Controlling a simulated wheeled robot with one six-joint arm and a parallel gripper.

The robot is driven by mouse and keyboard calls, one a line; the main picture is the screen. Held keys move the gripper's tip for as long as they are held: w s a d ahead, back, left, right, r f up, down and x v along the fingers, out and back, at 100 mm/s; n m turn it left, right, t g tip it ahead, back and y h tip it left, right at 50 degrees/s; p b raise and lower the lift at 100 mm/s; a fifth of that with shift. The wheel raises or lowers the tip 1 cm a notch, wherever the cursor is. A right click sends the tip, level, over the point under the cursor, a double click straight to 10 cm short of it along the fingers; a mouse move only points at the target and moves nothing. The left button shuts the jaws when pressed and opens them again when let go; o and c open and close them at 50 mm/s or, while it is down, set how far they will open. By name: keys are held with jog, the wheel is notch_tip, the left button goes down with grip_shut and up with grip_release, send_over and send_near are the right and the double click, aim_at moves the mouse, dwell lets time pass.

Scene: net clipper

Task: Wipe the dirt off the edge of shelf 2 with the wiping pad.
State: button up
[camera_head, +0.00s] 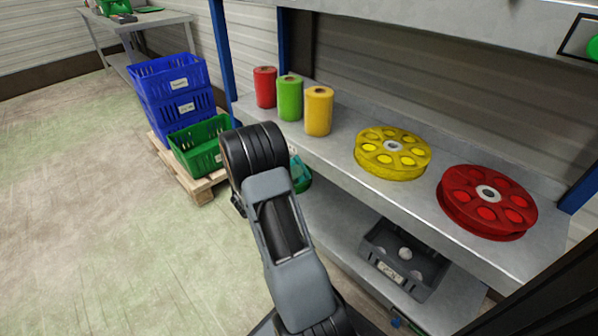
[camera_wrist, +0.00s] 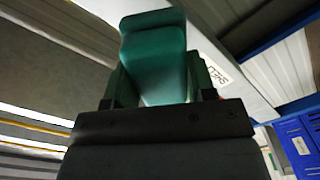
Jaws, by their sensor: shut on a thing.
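My gripper (camera_wrist: 160,92) is shut on the teal wiping pad (camera_wrist: 154,45), which sits between its two fingers. In the head view the pad (camera_head: 301,174) shows partly behind my arm, close to the front edge of the shelf (camera_head: 345,178) that carries the rolls and reels. The wrist view shows the pad beside the pale shelf edge (camera_wrist: 232,60) and its white label (camera_wrist: 217,75); I cannot make out the number. I cannot tell if the pad touches the edge.
Red, green and yellow rolls (camera_head: 319,111), a yellow reel (camera_head: 392,153) and a red reel (camera_head: 487,201) stand on that shelf. A grey bin (camera_head: 400,265) is on the lower shelf. Blue crates (camera_head: 170,85) and a green crate (camera_head: 200,146) stand on a pallet at left. The left floor is clear.

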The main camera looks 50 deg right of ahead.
jog(key=shift+a, duration=0.5)
jog(key=a+b, duration=0.1)
jog(key=a, duration=0.2)
jog(key=shift+w+b, duration=0.1)
jog(key=shift+b, duration=0.25)
